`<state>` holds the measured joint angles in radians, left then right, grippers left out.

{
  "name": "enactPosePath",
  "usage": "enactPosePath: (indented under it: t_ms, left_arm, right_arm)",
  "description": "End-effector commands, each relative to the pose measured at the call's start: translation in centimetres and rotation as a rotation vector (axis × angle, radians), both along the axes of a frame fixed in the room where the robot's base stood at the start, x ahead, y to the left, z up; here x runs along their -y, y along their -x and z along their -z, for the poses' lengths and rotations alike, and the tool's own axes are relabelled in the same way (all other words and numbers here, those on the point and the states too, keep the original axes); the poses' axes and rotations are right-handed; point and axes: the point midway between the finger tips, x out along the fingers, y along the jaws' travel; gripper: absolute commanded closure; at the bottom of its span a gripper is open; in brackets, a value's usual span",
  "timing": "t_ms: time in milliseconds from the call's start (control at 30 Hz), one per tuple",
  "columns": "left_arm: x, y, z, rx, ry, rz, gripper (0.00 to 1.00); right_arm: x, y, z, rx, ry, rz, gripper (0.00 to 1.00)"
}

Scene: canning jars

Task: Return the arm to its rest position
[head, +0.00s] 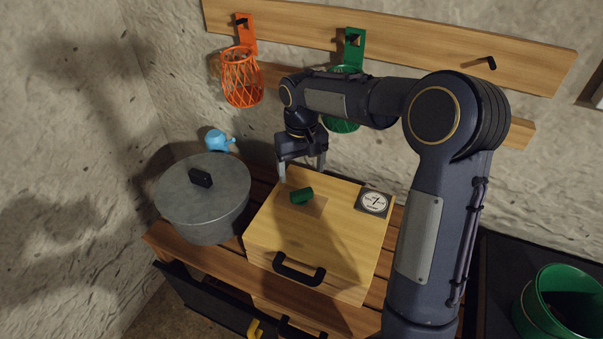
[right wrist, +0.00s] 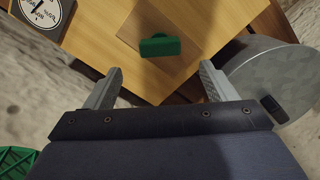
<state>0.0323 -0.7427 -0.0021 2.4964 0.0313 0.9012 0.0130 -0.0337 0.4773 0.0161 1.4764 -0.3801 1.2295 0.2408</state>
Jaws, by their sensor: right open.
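My right arm reaches in from the right in the head view, bending over the wooden box. My right gripper (head: 302,170) points down above the back edge of the box (head: 350,240). Its two fingers are apart with nothing between them, as the right wrist view also shows (right wrist: 160,88). My left gripper is not in view.
A grey lidded pot (head: 205,205) stands left of the box, with a small blue watering can (head: 218,141) behind. A round-faced dial (head: 374,202) sits on the box's right. Orange (head: 242,80) and green (head: 342,125) baskets hang on the wall. A green pot (head: 560,305) stands lower right.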

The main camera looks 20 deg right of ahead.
Motion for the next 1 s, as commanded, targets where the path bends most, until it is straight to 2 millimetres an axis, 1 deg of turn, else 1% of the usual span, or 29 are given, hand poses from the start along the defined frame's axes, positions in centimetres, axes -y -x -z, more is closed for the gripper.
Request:
enactPosePath:
  t_ms: [400, 467, 533, 567, 667, 800, 867, 900, 967, 1000]
  left_arm:
    - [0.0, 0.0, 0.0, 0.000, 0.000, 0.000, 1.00]
    - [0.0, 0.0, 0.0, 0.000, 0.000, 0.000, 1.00]
    - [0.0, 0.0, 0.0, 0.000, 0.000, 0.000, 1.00]
    - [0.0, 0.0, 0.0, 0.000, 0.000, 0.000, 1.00]
    - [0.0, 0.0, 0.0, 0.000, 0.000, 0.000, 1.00]
    - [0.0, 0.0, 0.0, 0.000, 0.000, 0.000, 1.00]
    - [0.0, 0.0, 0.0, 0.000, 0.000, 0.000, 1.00]
    - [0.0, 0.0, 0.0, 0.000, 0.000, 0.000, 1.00]
    - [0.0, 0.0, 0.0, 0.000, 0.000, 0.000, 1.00]
    - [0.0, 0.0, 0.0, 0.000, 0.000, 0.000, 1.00]
  right_arm:
    - [0.0, 0.1, -0.1, 0.002, -0.002, 0.001, 0.22]
    - [0.1, 0.5, -0.5, 0.009, -0.007, 0.002, 0.22]
    - [0.3, 1.5, -1.3, 0.026, -0.024, 0.006, 0.22]
    - [0.4, 2.2, -1.8, 0.037, -0.033, 0.008, 0.22]
    - [0.7, 5.2, -3.6, 0.083, -0.073, 0.015, 0.22]
    - [0.6, 10.3, -5.6, 0.161, -0.141, 0.027, 0.22]
    - [0.4, 12.4, -6.2, 0.197, -0.168, 0.032, 0.22]
    - [0.2, 13.9, -6.4, 0.219, -0.186, 0.037, 0.22]
    - [-0.1, 16.0, -6.5, 0.255, -0.212, 0.043, 0.22]
    - [-0.4, 17.4, -6.5, 0.279, -0.230, 0.048, 0.22]
